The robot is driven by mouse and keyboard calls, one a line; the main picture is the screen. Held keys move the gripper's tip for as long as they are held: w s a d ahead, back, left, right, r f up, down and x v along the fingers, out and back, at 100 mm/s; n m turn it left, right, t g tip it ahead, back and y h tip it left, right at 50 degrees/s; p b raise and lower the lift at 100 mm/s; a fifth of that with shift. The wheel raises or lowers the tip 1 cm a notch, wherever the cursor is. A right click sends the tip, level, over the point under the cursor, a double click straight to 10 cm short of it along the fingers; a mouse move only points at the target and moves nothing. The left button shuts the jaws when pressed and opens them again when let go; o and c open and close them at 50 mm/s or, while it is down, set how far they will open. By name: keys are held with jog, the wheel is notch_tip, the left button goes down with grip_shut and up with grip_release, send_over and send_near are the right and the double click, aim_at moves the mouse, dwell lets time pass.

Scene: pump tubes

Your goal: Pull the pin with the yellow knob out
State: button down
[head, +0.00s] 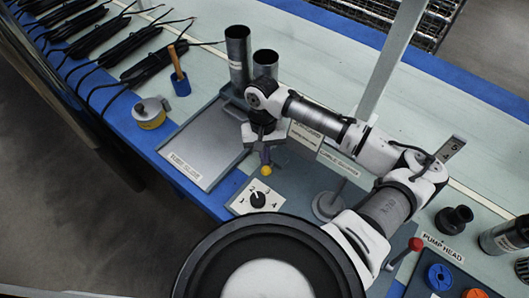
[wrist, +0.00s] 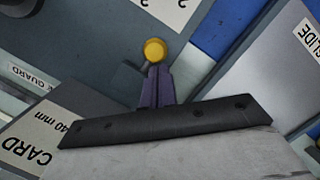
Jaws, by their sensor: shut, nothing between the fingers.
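The yellow knob (head: 266,170) shows in the head view just below my fingertips, behind the dial plate. In the wrist view the yellow knob (wrist: 154,50) is round and lies right past the tips of the purple fingers. I cannot tell whether the tips touch the knob.
A dial plate (head: 259,199) with a black knob is in front of the pin. A grey tray (head: 203,143) lies to the left, and metal cylinders (head: 238,55) stand behind. A red-knobbed lever (head: 415,244) and a round grey post base (head: 328,207) are to the right.

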jog(key=shift+s+a+p, duration=0.35)
jog(key=shift+s+p, duration=0.25)
jog(key=shift+s, duration=0.2)
jog(key=shift+s+a+f, duration=0.15)
jog(key=shift+s+f, duration=0.05)
jog(key=shift+s, duration=0.2)
jog(key=w+r, duration=0.1)
jog(key=w+r+p, duration=0.1)
jog(key=w, duration=0.1)
jog(key=w+r, duration=0.1)
jog(key=w, duration=0.1)
jog(key=shift+a+r+p, duration=0.25)
jog(key=shift+r+p, duration=0.05)
jog(key=shift+p, duration=0.05)
jog(key=v, duration=0.8)
jog(key=shift+r+b, duration=0.15)
jog(key=shift+b, duration=0.15)
jog(key=shift+d, duration=0.1)
